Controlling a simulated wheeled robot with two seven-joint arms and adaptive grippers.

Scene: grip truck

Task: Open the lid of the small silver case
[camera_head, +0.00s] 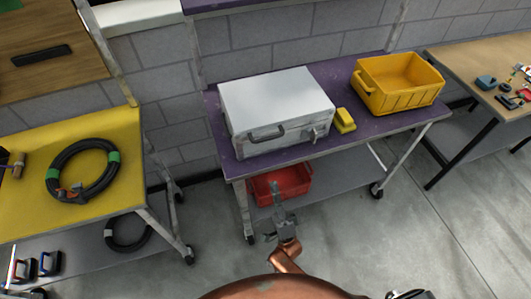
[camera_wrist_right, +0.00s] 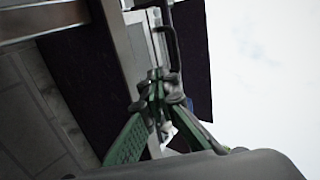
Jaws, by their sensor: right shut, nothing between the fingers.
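The small silver case (camera_head: 278,98) stands on the purple-topped cart, its lid down. A dark handle (camera_head: 266,133) and a latch (camera_head: 318,132) are on its front side. My right gripper (camera_head: 277,189) is below and in front of the case, apart from it, and overlaps the red bin in the head view. In the right wrist view its green fingers (camera_wrist_right: 157,78) meet at the tips with nothing between them. A dark handle-like bar (camera_wrist_right: 170,40) shows beyond the tips there. My left gripper is not in view.
The purple cart top (camera_head: 345,75) also bears a yellow block (camera_head: 345,120) and a yellow bin (camera_head: 398,85). A red bin (camera_head: 295,183) sits on the lower shelf. A yellow table (camera_head: 25,190) with a coiled black hose (camera_head: 57,172) is at left. Floor (camera_head: 400,220) is clear at right.

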